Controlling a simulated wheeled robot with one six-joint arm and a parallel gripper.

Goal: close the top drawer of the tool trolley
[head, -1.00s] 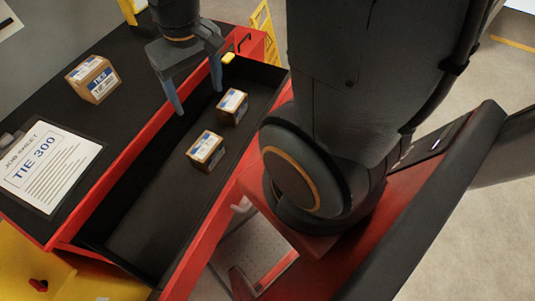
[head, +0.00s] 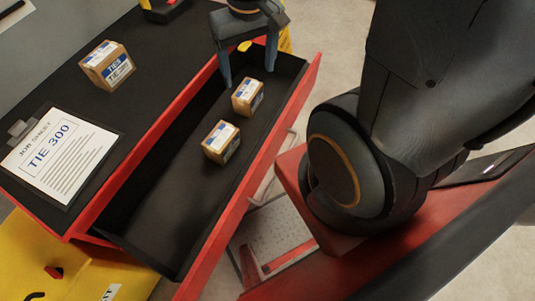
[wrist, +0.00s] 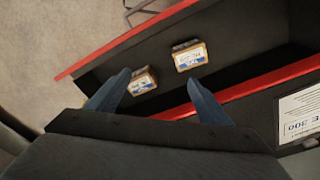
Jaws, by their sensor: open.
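The top drawer (head: 165,220) of the red tool trolley (head: 85,225) is pulled open, with a black inside and a red front panel (head: 245,190). Two small cardboard boxes with blue and white labels stand in it: a nearer box (head: 221,142) and a farther box (head: 248,96). My gripper (head: 248,75) is open and empty over the far end of the drawer, just beyond the farther box. In the wrist view its two fingers (wrist: 158,92) point toward the drawer, with the boxes (wrist: 189,56) ahead of them. I cannot tell whether the fingertips touch anything.
A third box (head: 107,66) and a job sheet on a clipboard (head: 58,155) reading TIE 300 lie on the trolley's black top. A yellow object (head: 60,265) is at lower left. Grey floor (head: 330,40) shows beyond the drawer front.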

